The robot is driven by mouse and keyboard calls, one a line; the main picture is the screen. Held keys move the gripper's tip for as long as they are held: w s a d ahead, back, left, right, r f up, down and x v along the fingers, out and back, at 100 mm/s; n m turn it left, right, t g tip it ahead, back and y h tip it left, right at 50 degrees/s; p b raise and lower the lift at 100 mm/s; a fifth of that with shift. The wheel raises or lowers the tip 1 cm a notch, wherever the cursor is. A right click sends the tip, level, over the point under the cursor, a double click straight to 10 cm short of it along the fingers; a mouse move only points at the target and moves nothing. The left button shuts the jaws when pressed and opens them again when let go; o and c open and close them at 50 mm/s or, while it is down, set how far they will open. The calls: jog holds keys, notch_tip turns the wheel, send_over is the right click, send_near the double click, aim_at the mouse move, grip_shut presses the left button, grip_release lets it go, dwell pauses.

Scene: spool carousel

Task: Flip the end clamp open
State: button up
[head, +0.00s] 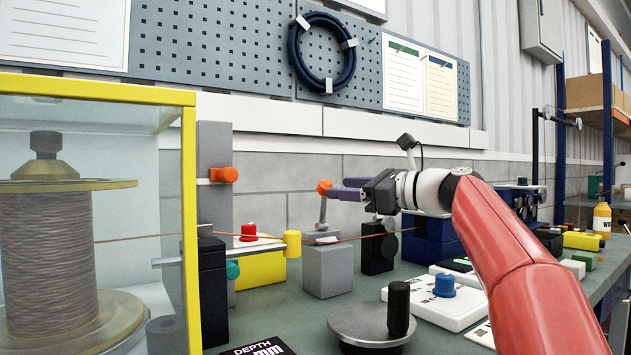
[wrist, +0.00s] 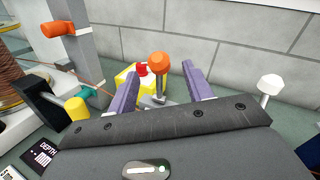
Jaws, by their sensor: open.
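The end clamp is a grey block (head: 327,268) on the bench with an upright metal lever topped by an orange ball knob (head: 323,187). The knob (wrist: 158,62) also shows in the wrist view, near the middle, with its lever running down toward my gripper body. My gripper (head: 338,189) has purple fingers that point left at knob height. In the wrist view my gripper (wrist: 161,70) is open, with one finger on each side of the knob and lever and visible gaps on both sides. The lower part of the clamp is hidden by the gripper body there.
A thin copper-coloured wire (head: 370,238) runs across the clamp. A yellow block (head: 262,269) with a red knob stands left of it, and a black block (head: 377,252) stands right. A yellow-framed spool enclosure (head: 189,230) and a round disc with a black handle (head: 398,308) are nearer.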

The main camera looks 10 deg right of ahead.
aim_at(327, 187)
jog(key=p+x, duration=0.1)
jog(key=x, duration=0.6)
jog(key=shift+w+a, duration=0.1)
jog(key=shift+a, duration=0.05)
jog(key=shift+f, duration=0.1)
grip_shut()
